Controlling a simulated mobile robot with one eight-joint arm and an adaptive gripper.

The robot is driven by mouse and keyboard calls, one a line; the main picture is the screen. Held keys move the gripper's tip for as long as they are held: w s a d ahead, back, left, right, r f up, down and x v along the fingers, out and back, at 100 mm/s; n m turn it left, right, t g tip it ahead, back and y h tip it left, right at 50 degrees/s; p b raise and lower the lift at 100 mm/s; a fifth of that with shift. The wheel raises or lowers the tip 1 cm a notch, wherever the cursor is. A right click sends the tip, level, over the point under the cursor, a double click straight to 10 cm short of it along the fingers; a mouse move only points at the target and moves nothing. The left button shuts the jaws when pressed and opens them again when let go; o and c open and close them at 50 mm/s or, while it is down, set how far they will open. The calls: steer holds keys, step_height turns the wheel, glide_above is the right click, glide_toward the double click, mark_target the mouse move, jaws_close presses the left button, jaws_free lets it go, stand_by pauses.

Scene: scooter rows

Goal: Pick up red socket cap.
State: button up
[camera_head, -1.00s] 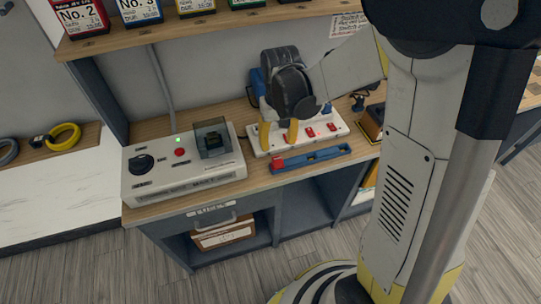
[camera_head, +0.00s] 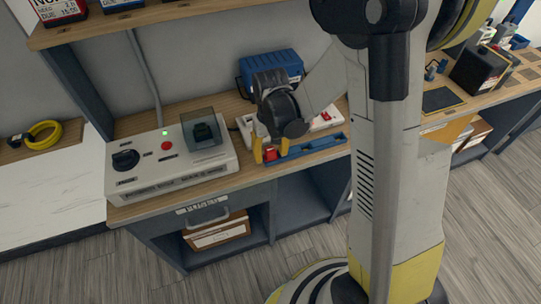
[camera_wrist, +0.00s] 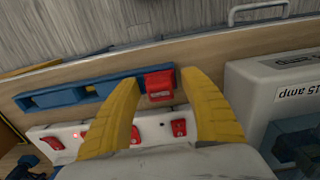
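The red socket cap (camera_wrist: 159,85) sits at one end of a long blue tray (camera_wrist: 75,96). In the head view the cap (camera_head: 270,155) shows at the tray's left end, on the front part of the wooden bench top. My gripper (camera_head: 271,151) is open, with its yellow fingers pointing down at the cap. In the wrist view the cap appears between the two fingertips of my gripper (camera_wrist: 160,76), with a small gap on each side. I cannot tell how far the fingertips are above it.
A white power strip (camera_head: 322,120) with red switches lies just behind the tray. A grey-white control box (camera_head: 178,173) with a black knob stands to the left. A blue case (camera_head: 272,68) stands behind my gripper. A shelf (camera_head: 170,16) hangs above the bench.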

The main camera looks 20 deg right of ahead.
jaws_close()
steer(key=shift+r, duration=0.1)
